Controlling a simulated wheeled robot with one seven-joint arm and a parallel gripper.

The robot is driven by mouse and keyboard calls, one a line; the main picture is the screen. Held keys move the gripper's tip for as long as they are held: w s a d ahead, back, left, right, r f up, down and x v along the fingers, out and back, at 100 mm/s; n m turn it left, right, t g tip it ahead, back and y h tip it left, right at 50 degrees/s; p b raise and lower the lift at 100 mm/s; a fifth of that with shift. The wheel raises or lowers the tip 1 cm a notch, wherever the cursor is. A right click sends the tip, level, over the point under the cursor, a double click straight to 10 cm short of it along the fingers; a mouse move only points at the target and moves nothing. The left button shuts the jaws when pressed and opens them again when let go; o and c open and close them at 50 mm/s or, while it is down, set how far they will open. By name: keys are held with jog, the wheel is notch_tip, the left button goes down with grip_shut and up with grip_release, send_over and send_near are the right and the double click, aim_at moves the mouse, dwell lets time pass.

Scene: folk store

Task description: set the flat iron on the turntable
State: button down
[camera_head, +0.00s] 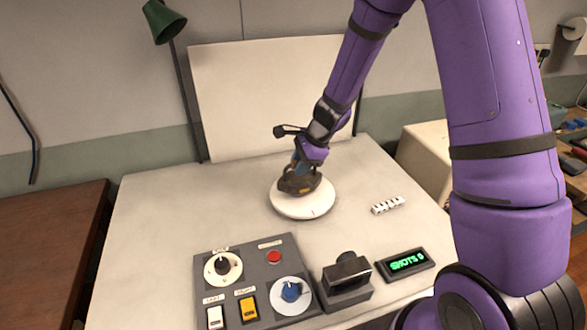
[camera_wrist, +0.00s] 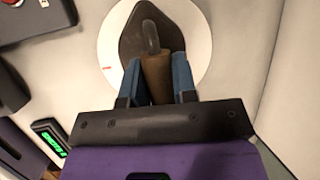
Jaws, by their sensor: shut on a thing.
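The flat iron (camera_wrist: 137,45) is dark, with a pointed plate and a tan-brown handle. In the wrist view it lies over the white round turntable (camera_wrist: 198,72), which has a small red mark on its left rim. My gripper (camera_wrist: 158,75) has its two blue fingers closed on the handle. In the head view the iron (camera_head: 298,186) is at or just above the turntable (camera_head: 300,208), in its middle; I cannot tell whether it touches. My gripper (camera_head: 306,166) is above the iron, pointing down, and partly hides it.
A control panel (camera_head: 243,254) with knobs, switches and a red button lies at the front. Beside it are a dark camera-like device (camera_head: 346,282) and a green-lit display reading "SHOTS" (camera_head: 406,263). A small white striped block (camera_head: 387,205) lies right of the turntable. A white backdrop (camera_head: 262,95) stands behind; the table's left side is clear.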

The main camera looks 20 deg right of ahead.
jog(key=shift+w+d, duration=0.4)
jog(key=shift+d, duration=0.05)
jog(key=shift+d+f, duration=0.1)
jog(key=shift+f, duration=1.65)
jog(key=c, duration=0.9)
grip_release()
jog(key=shift+f, duration=0.15)
jog(key=v, duration=1.2)
jog(key=s+r+n+h, duration=0.1)
jog(key=s+r+n, duration=0.95)
jog(key=r, duration=0.55)
jog(key=s+d+r+n+t+h, duration=0.1)
jog(key=s+r+n, duration=0.2)
jog(key=s, duration=0.6)
jog(key=s+d+r+n+t+h, duration=0.1)
jog(key=s+r+n, duration=0.3)
jog(key=s, duration=0.6)
jog(key=shift+s+r+t+h, duration=0.2)
jog(key=shift+t+h, duration=0.3)
jog(key=shift+h, duration=0.3)
